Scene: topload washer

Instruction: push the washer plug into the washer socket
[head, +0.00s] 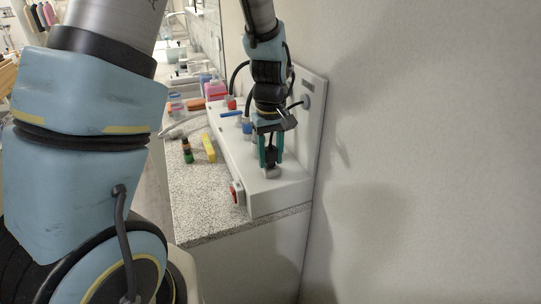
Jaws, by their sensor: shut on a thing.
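My gripper (271,151) points down over the near end of a pale grey washer panel unit (281,193). Its teal fingers are shut on a small dark piece, which looks like the washer plug (271,158). A small grey block (271,172) sits right below the fingertips, on or just above the unit's top. It could be the washer socket or part of the plug; I cannot tell which, nor whether plug and socket touch. The fingers and wrist hide much of the plug.
The unit has a red knob (237,193) on its front and an upright back plate against the wall (420,120). Red and blue fittings with dark hoses stand farther back. A yellow block (209,148) and a small bottle (187,152) stand on the speckled counter (195,205).

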